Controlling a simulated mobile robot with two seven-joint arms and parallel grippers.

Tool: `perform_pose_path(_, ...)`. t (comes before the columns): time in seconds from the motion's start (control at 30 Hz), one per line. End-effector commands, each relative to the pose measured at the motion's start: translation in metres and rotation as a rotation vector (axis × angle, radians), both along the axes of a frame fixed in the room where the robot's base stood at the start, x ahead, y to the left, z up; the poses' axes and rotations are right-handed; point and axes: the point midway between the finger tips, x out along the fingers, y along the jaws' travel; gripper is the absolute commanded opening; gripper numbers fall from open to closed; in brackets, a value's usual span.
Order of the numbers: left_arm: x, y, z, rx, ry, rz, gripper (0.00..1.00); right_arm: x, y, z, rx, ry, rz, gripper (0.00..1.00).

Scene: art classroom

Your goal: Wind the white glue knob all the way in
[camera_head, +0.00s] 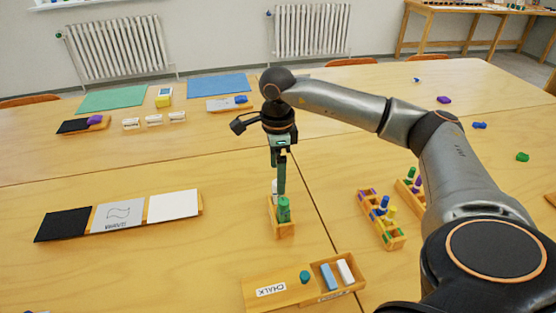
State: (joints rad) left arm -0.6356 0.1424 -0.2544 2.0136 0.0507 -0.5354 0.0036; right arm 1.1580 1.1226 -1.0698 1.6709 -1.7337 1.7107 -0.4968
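A small wooden holder (285,229) stands near the middle of the table. A green glue stick (284,210) stands upright in its near part. A white glue piece (274,187) shows behind it, partly hidden by my gripper, so its knob is not clear. My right gripper (281,187) points straight down over the holder, with its tips just above or touching the green stick. I see its fingers edge-on and cannot tell whether they are open or shut. My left gripper is out of view.
A wooden chalk tray (315,295) lies close in front of the holder. Wooden racks (394,241) with coloured pieces stand to the right, below my forearm. A three-panel board (202,203) lies to the left. Table between board and holder is clear.

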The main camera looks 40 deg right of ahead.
Motion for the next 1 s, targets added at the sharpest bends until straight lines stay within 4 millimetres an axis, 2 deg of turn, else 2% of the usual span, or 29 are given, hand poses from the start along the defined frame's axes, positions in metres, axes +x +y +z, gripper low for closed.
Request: perform_pose_path(1.0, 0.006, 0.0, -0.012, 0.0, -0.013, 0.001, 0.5, -0.002, 0.0, -0.026, -0.002, 0.008, 0.002, 1.0)
